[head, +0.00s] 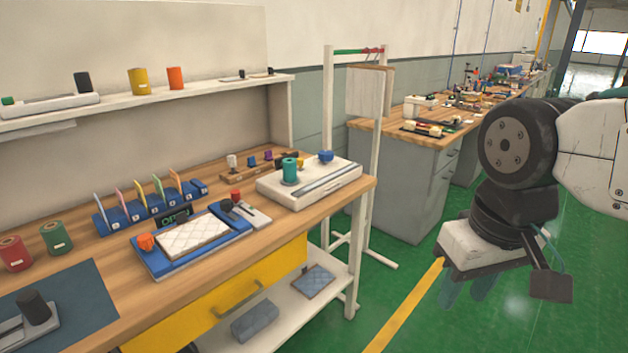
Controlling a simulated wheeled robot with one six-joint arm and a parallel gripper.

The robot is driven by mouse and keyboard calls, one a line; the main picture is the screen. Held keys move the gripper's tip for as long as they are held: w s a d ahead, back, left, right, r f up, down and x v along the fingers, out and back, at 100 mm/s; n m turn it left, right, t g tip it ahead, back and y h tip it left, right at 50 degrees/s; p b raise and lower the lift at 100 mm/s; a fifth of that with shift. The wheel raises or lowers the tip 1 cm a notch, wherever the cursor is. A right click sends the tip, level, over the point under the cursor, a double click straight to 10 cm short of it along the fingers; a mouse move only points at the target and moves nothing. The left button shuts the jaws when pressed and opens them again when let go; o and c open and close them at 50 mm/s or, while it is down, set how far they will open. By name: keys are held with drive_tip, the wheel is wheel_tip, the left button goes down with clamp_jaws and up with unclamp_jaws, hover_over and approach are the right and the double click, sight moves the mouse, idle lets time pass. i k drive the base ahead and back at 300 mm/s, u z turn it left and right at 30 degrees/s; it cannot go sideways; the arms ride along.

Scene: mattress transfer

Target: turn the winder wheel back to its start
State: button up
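No part is clearly marked as the winder wheel. A white box (318,194) at the right end of the wooden bench carries a teal spool (290,168) and a small blue round knob (326,156), which may be the winder and its wheel. I cannot tell how far the knob is turned. My gripper (467,290) hangs over the green floor at the right, well away from the bench, pointing down. Its two teal fingers stand apart with nothing seen between them, though they are partly hidden.
A blue tray with a white quilted pad (193,238) and an orange knob (146,242) lies mid-bench. A blue rack (150,212) of coloured cards stands behind it. A white frame (329,130) rises past the bench's right end. Open floor lies between bench and arm.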

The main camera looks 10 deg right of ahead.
sight(326, 156)
drive_tip(key=z, duration=0.1)
drive_tip(key=i, duration=1.15)
drive_tip(key=u, duration=0.05)
